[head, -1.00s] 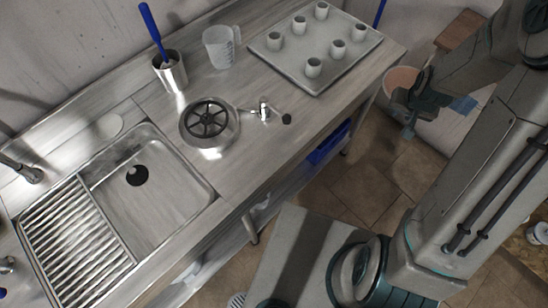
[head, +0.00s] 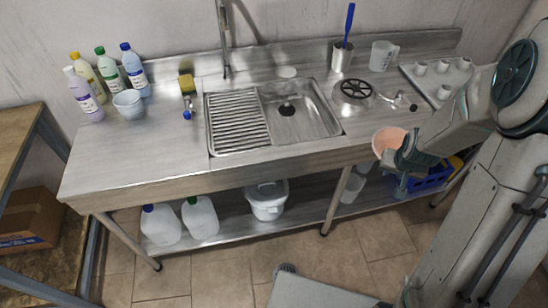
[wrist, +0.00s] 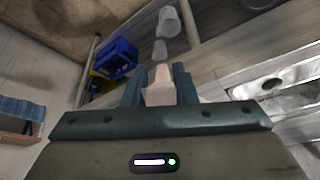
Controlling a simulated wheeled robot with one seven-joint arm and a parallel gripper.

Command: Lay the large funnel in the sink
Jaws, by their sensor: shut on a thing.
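The large funnel (head: 387,141) is peach-coloured, with its wide mouth toward the counter. My gripper (head: 404,156) is shut on it and holds it in front of the counter's front edge, right of the sink. In the wrist view, a pale part of the funnel (wrist: 161,76) sits between the two fingers (wrist: 159,88); the rest is hidden by my gripper. The steel sink (head: 312,122) has an empty basin with a dark drain and a ribbed drainboard on its left. Part of the basin also shows at the right of the wrist view (wrist: 292,101).
A dark-spoked round device (head: 354,91) and a small tap-like fitting (head: 399,100) stand right of the sink. A tall faucet (head: 224,40) rises behind it. A blue crate (head: 428,182) sits on the lower shelf.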

